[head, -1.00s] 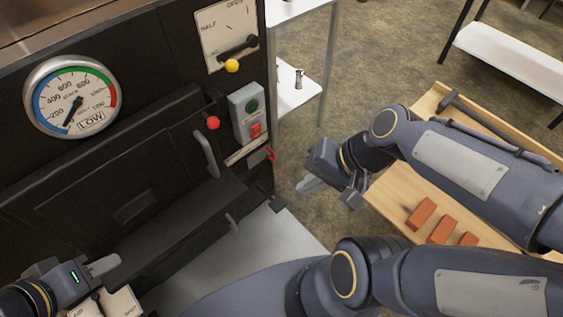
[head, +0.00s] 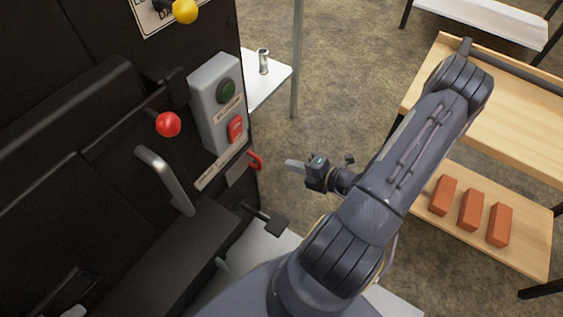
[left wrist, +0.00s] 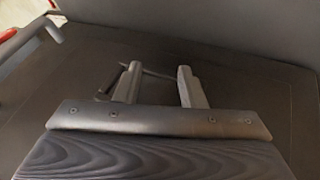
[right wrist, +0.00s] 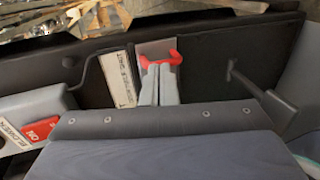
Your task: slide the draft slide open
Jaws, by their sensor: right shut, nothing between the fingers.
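A small grey plate with a red handle (head: 254,160) sits low on the right edge of the black evaporator front. It looks like the draft slide, but its label cannot be read. In the right wrist view the red handle (right wrist: 163,60) is straight ahead of the fingertips. My right gripper (head: 287,164) is shut and empty, pointing left at the handle; a gap shows between them in the head view. My left gripper (left wrist: 158,75) is open and empty over a dark surface; only a bit of it may show at the lower left of the head view.
A switch box (head: 217,100), a red knob (head: 168,124) and a grey door handle (head: 165,178) are left of the red handle. A black-ended rod (head: 272,222) sticks out below it. A wooden cart with bricks (head: 471,210) stands right. Floor between is open.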

